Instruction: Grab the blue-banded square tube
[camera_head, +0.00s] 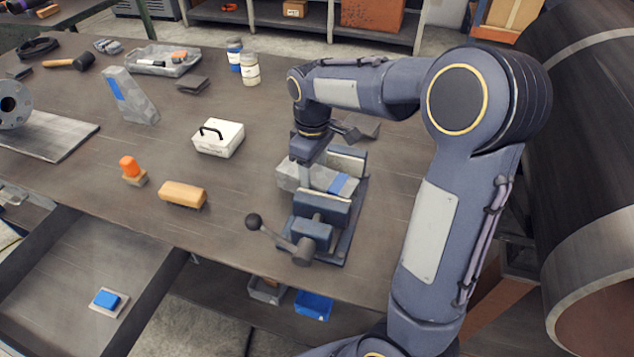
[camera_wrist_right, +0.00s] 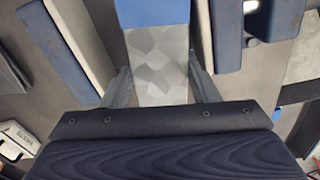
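The blue-banded square tube (camera_head: 292,177) is grey and lies between the jaws of the bench vise (camera_head: 322,207). Its blue band (camera_head: 341,185) is toward its right end. In the right wrist view the grey tube (camera_wrist_right: 158,65) runs up the middle, with its blue band (camera_wrist_right: 155,12) at the top. My right gripper (camera_head: 308,162) points down over the tube. In the wrist view its fingers (camera_wrist_right: 160,88) stand on both sides of the tube, close to its faces; whether they touch is unclear. My left gripper is not in view.
The vise handle with a black knob (camera_head: 254,221) sticks out front left. A white box (camera_head: 218,138), a brush (camera_head: 183,194) and an orange-topped stamp (camera_head: 130,169) lie left. A grey angled piece with a blue patch (camera_head: 134,98) stands farther back. A large pipe (camera_head: 590,150) is at right.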

